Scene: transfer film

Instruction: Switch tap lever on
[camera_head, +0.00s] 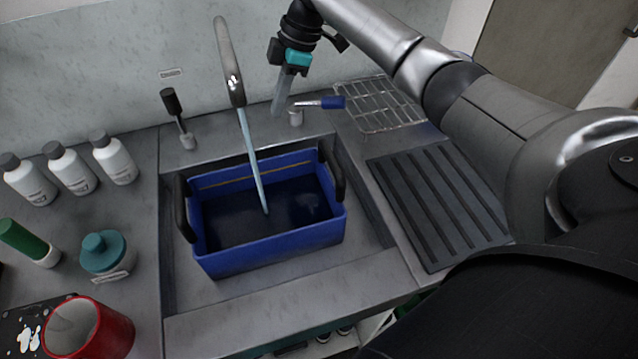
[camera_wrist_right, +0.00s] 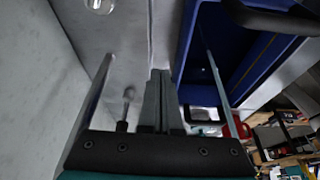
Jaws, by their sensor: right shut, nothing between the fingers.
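The curved grey tap (camera_head: 229,62) stands at the back of the sink, and a thin pale stream of water (camera_head: 253,165) runs from it into the blue tub (camera_head: 270,255). A lever with a blue handle (camera_head: 333,102) sits right of the tap and points right. A lever with a black handle (camera_head: 171,101) stands left of the tap, tilted up. My right gripper (camera_head: 277,110) points down between the tap and the blue lever, close to the blue lever's base; contact cannot be told. Its fingers (camera_wrist_right: 160,78) are shut and empty in the wrist view. My left gripper is not in view.
The blue tub sits in the sink basin. A wire rack (camera_head: 382,105) and a dark ribbed drainer (camera_head: 438,200) lie to the right. White bottles (camera_head: 70,169), a teal bottle (camera_head: 105,255) and a red mug (camera_head: 108,335) stand on the left counter. The wall is close behind my gripper.

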